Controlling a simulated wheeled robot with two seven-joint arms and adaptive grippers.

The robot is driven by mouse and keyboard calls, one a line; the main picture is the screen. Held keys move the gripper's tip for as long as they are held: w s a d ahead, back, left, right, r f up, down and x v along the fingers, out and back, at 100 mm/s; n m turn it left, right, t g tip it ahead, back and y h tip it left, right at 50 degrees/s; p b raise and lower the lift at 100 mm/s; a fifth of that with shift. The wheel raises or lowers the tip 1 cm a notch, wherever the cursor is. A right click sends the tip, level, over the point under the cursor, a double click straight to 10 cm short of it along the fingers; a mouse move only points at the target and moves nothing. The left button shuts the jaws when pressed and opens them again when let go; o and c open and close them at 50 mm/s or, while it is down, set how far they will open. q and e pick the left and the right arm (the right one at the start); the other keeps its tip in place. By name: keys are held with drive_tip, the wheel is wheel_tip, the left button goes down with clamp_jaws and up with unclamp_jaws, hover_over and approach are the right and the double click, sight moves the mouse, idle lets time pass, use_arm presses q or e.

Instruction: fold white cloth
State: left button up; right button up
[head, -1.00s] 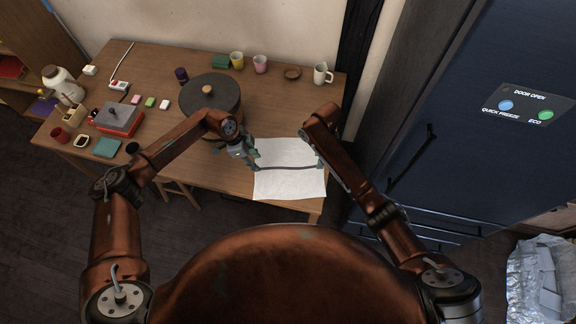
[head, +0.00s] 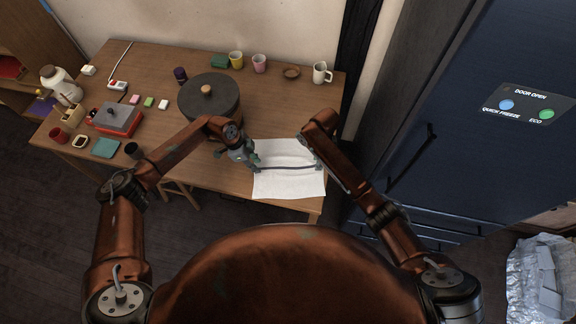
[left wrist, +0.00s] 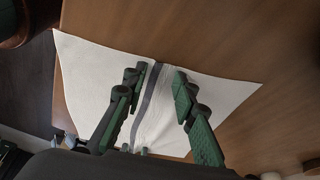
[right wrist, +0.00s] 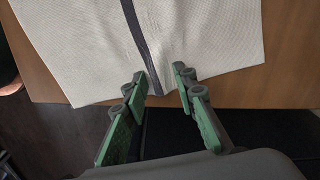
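The white cloth (head: 290,185) lies spread on the front right part of the table, with a dark stripe across it from left to right. My left gripper (head: 254,163) is at the cloth's left edge. In the left wrist view its fingers (left wrist: 161,76) are apart, with the stripe and creased cloth (left wrist: 90,85) showing between and beyond them. My right gripper (head: 319,165) is at the right edge, partly hidden by its arm. In the right wrist view its fingers (right wrist: 159,72) are apart over the cloth's edge (right wrist: 215,35), near the stripe's end. Contact with the cloth is unclear.
A dark round pot (head: 209,100) with a knob stands behind my left forearm. Cups (head: 260,64), a white mug (head: 322,73) and a small dish (head: 291,72) stand along the back. A red-grey box (head: 118,118) and small items fill the left. A dark fridge (head: 460,130) stands right.

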use_arm(q)
drive_tip(key=shift+f, duration=0.15)
clamp_jaws()
use_arm(e)
drive_tip(key=shift+f, duration=0.15)
clamp_jaws()
idle(0.4)
